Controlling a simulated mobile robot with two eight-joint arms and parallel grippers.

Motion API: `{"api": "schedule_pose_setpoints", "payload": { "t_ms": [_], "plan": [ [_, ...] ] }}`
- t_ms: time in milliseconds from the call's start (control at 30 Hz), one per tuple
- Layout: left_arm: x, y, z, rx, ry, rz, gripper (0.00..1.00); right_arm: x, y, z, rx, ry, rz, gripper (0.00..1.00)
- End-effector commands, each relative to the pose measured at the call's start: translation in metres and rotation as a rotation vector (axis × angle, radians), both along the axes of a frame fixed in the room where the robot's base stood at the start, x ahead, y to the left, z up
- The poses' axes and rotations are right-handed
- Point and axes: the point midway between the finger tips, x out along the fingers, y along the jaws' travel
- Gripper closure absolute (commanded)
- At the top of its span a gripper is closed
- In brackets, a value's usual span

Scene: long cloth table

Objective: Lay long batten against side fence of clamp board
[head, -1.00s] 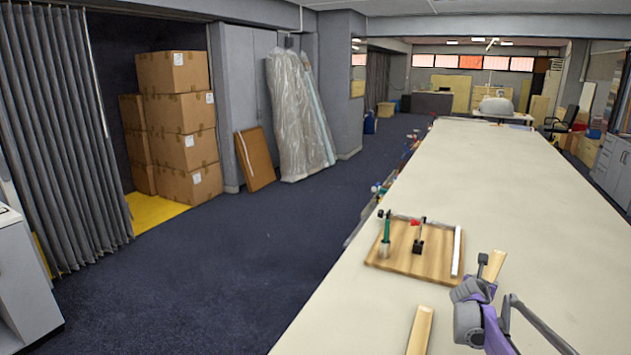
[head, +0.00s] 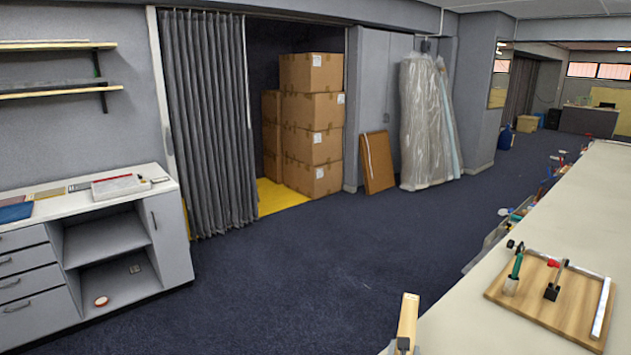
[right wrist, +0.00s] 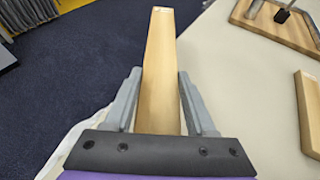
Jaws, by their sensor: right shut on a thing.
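My right gripper (right wrist: 160,88) is shut on a pale wooden batten (right wrist: 159,52), which points away between the two grey fingers. In the head view this batten (head: 408,318) stands at the bottom centre, by the table's left edge, left of and apart from the clamp board. The wooden clamp board (head: 540,311) lies on the table at the lower right, with a pale side fence (head: 601,307) along its right side. A second batten (right wrist: 308,112) lies on the table, right of the held one. Which is longer I cannot tell. My left gripper is out of view.
A green-handled clamp (head: 516,265) and a red-tipped clamp (head: 553,280) stand up from the board. The cloth table (head: 470,325) is bare between the held batten and the board. Items hang along its left edge; open floor lies beyond.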

Motion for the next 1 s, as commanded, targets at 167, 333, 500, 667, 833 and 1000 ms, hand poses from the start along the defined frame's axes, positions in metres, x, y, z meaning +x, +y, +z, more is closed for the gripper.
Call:
{"api": "schedule_pose_setpoints", "payload": {
  "t_ms": [167,333,500,667,833,1000],
  "plan": [
    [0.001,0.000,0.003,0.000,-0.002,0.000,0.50,-0.015,0.039,0.001,0.001,-0.007,0.066,1.00],
    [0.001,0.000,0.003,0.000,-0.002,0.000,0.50,-0.018,0.045,0.001,0.001,-0.007,0.078,1.00],
    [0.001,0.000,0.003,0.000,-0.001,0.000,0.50,-0.017,0.044,0.001,0.001,-0.008,0.076,1.00],
    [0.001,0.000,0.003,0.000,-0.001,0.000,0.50,-0.017,0.044,0.001,0.001,-0.008,0.076,1.00],
    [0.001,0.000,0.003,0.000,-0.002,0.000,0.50,-0.017,0.044,0.001,0.001,-0.008,0.076,1.00],
    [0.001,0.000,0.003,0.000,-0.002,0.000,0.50,-0.014,0.036,0.001,0.000,-0.006,0.061,1.00]
  ]
}}
